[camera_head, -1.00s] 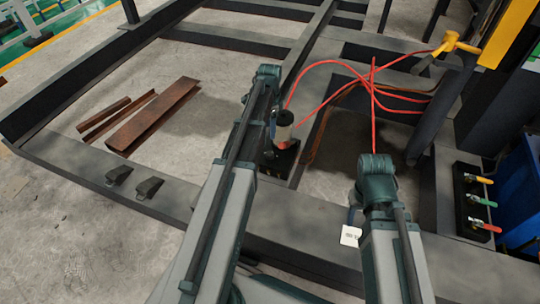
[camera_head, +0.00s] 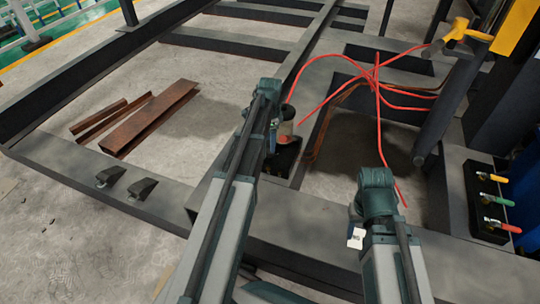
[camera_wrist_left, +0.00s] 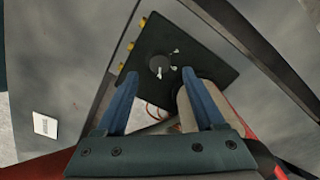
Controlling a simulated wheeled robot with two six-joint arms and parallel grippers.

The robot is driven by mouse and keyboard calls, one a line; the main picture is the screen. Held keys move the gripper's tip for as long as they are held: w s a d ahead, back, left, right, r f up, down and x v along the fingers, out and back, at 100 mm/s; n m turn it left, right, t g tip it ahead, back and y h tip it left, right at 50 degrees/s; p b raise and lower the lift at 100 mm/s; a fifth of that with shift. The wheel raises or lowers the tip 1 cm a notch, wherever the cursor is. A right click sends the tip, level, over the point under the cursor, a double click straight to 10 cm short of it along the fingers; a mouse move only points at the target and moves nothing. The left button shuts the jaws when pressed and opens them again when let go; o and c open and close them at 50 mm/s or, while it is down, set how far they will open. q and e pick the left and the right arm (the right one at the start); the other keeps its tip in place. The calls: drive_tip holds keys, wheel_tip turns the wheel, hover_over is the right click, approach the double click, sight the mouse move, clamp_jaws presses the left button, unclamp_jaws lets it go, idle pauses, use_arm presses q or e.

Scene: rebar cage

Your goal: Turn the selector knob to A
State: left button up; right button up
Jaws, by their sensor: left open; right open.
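The selector knob (camera_wrist_left: 160,66) is a small dark round knob on a black box (camera_wrist_left: 190,45), with small white marks around it in the left wrist view. I cannot read its letters or setting. My left gripper (camera_wrist_left: 160,73) is open, its two blue fingers pointing at the box on either side of the knob; I cannot tell whether they touch it. In the head view the black box (camera_head: 284,160) is partly hidden by my left arm. My right gripper (camera_head: 355,213) is mostly hidden behind its own arm, over the front of the steel frame.
A beige and red cylindrical thing (camera_wrist_left: 190,112) is close to the left gripper's right finger. Red cables (camera_head: 375,85) cross the frame. A valve block (camera_head: 482,205) with coloured handles stands right. Rusty steel pieces (camera_head: 150,118) lie left on the floor.

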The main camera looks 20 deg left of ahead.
sight(270, 153)
use_arm(q)
wheel_tip(270, 153, down, 5)
drive_tip(key=b, duration=0.3)
drive_tip(key=shift+r, duration=0.15)
use_arm(e)
wheel_tip(270, 153, down, 5)
drive_tip(key=shift+r, duration=0.2)
use_arm(q)
drive_tip(key=shift+r, duration=0.1)
clamp_jaws()
